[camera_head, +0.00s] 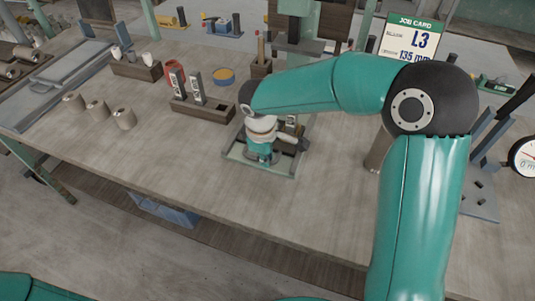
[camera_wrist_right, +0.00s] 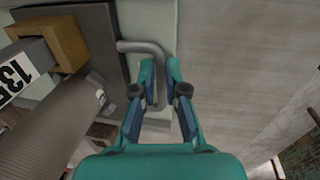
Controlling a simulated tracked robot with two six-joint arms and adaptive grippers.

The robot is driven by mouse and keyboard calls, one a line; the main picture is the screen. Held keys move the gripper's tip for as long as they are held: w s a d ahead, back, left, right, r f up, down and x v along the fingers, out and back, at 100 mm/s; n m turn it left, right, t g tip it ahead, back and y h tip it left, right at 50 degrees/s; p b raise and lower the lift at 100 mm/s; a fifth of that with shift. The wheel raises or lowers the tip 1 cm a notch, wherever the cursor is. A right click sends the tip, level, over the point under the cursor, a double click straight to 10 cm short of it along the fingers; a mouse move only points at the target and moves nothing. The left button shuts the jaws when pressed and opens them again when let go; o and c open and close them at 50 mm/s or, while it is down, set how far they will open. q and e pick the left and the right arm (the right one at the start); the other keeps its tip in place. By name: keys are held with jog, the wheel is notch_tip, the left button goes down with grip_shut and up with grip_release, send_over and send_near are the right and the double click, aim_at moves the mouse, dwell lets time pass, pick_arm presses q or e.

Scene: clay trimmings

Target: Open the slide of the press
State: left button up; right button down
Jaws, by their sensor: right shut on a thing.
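My right gripper (camera_head: 261,152) reaches down over a grey-green base plate (camera_head: 233,157) at the front middle of the bench. In the right wrist view its two fingers (camera_wrist_right: 160,80) are closed around the end of a grey bent handle (camera_wrist_right: 142,47). The handle runs from a dark plate (camera_wrist_right: 95,35) and turns down between the fingers. The green column of the press (camera_head: 299,28) stands behind. My arm hides part of the press, so I cannot tell how far the slide is open. My left gripper is not in view.
A dark ribbed cylinder (camera_wrist_right: 50,125) and a block marked 135 (camera_wrist_right: 25,68) lie close left of the gripper in the wrist view. A wooden holder (camera_head: 214,110) stands left of the plate.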

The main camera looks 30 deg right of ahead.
jog(key=shift+w, duration=0.1)
jog(key=c, duration=1.2)
grip_release()
notch_tip(320, 180, up, 12)
jog(key=s+a, duration=0.1)
jog(key=shift+s+a, duration=0.25)
jog(key=shift+a, duration=0.05)
jog(key=shift+f, duration=0.15)
